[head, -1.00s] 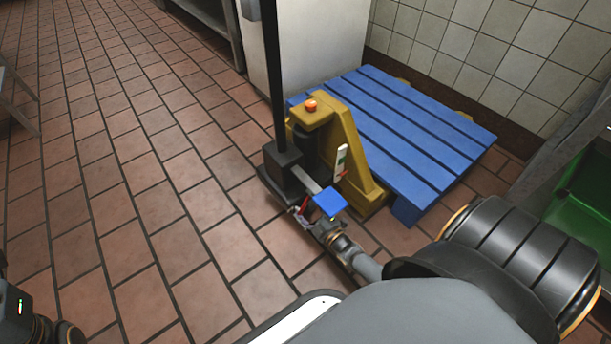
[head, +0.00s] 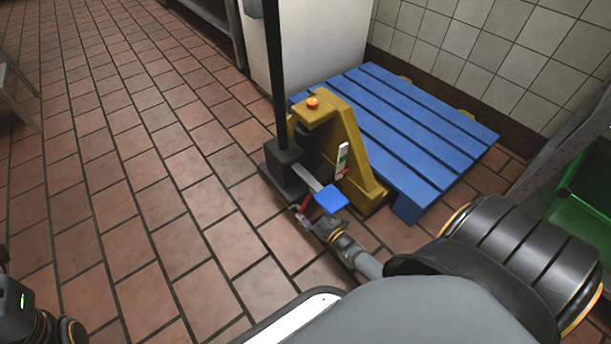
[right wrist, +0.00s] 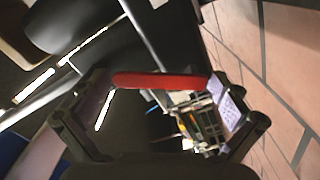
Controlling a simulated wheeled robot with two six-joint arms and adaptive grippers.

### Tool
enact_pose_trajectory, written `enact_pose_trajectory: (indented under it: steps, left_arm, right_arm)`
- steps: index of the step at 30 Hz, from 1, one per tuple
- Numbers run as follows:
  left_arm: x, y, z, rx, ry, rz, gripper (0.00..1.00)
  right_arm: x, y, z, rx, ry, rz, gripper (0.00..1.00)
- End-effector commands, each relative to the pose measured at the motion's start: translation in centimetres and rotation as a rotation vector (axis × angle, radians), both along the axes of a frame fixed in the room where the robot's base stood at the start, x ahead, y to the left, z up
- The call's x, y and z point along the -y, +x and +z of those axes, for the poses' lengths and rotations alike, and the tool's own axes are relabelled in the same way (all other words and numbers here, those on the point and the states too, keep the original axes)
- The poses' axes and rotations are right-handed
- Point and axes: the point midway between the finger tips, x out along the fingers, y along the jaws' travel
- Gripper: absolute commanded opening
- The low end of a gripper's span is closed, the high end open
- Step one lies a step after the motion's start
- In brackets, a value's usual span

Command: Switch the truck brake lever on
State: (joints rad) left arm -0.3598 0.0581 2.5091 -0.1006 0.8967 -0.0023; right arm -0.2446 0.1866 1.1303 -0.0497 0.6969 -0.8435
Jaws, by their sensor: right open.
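The yellow pallet truck (head: 335,125) stands with a black upright handle bar (head: 277,75) and a blue pedal (head: 331,199) low at its near side. A red lever (head: 306,204) shows as a small red streak left of the pedal. In the right wrist view a red lever (right wrist: 160,80) lies crosswise between the open fingers of my right gripper (right wrist: 162,84). I cannot tell whether they touch it. In the head view my right gripper (head: 302,216) is low beside the pedal, partly hidden by my wrist. My left gripper is not clearly visible.
A blue pallet (head: 400,130) sits behind the truck, near a tiled wall (head: 490,45). A white cabinet (head: 325,45) stands behind the truck. A green bin (head: 585,205) is at the right.

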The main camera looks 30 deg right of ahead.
Motion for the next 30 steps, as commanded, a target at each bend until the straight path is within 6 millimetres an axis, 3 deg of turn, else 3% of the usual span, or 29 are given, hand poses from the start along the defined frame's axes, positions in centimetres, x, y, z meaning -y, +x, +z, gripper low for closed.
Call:
enact_pose_trajectory:
  steps: [9, 15, 20, 30]
  left_arm:
    - [0.0, 0.0, 0.0, 0.001, 0.001, 0.0, 0.4]
    - [0.0, 0.0, 0.0, 0.001, 0.001, 0.0, 0.4]
    - [0.0, 0.0, 0.0, 0.001, 0.001, 0.0, 0.4]
    - [0.0, 0.0, 0.0, 0.001, 0.001, 0.0, 0.4]
  right_arm:
    - [0.5, -7.1, -0.2, -0.005, 0.0, 0.001, 1.0]
    - [0.8, -10.6, -0.1, -0.003, 0.0, 0.001, 1.0]
    - [0.9, -11.5, 0.0, 0.0, -0.001, 0.001, 1.0]
    - [0.9, -11.5, 0.0, -0.001, -0.001, 0.0, 1.0]
